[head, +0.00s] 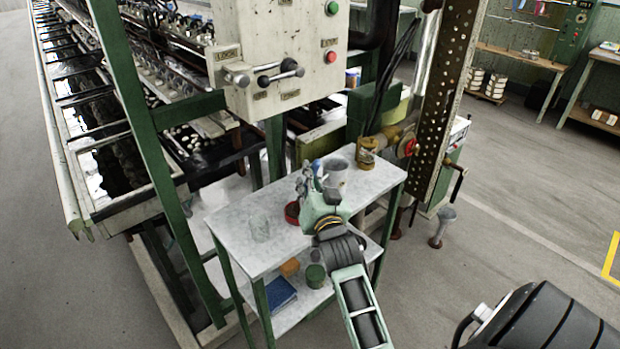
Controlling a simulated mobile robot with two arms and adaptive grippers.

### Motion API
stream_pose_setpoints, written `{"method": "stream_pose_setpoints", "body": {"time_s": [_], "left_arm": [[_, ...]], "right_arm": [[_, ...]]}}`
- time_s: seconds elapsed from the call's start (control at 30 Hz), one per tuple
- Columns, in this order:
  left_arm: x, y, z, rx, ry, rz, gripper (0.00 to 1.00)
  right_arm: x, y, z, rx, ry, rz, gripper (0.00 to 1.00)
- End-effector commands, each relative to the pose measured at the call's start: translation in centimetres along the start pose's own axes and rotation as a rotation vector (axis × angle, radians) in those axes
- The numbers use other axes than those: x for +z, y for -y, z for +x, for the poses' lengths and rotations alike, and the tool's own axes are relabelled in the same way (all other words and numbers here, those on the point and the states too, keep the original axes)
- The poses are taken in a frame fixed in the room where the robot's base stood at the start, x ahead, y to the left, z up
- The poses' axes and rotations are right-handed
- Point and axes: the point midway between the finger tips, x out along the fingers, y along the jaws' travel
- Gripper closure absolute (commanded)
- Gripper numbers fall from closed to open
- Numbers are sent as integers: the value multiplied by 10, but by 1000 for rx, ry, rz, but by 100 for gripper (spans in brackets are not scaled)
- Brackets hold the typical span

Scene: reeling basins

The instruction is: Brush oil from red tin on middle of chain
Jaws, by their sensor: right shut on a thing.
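The red tin (292,212) stands on the marble-topped table, just left of my right gripper, which partly hides it. My right gripper (307,184) is over the table, shut on a thin brush (316,166) whose blue end shows above the fingers. Its bristles are hidden, so I cannot tell whether they touch the oil. I cannot make out the chain clearly; a tall perforated guard (452,95) stands behind the table at the right. My left gripper is not in view.
On the tabletop (240,222) are a clear glass (260,228), a grey mug (335,172) and an amber jar (366,155). The lower shelf holds a blue book (281,294) and a green tin (315,276). The reeling machine's control box (280,50) overhangs behind. Open floor lies right.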

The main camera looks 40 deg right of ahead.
Motion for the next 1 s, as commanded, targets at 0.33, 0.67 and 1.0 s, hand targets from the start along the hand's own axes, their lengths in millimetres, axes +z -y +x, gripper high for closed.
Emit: {"method": "stream_pose_setpoints", "body": {"time_s": [0.33, 0.67, 1.0], "left_arm": [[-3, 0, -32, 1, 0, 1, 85], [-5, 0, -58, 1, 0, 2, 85], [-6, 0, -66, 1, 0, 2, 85]], "right_arm": [[-31, 11, 1, -1, -3, 0, 100], [-56, 20, 1, -1, -4, 1, 100], [-64, 23, 1, -1, -4, 1, 100]]}}
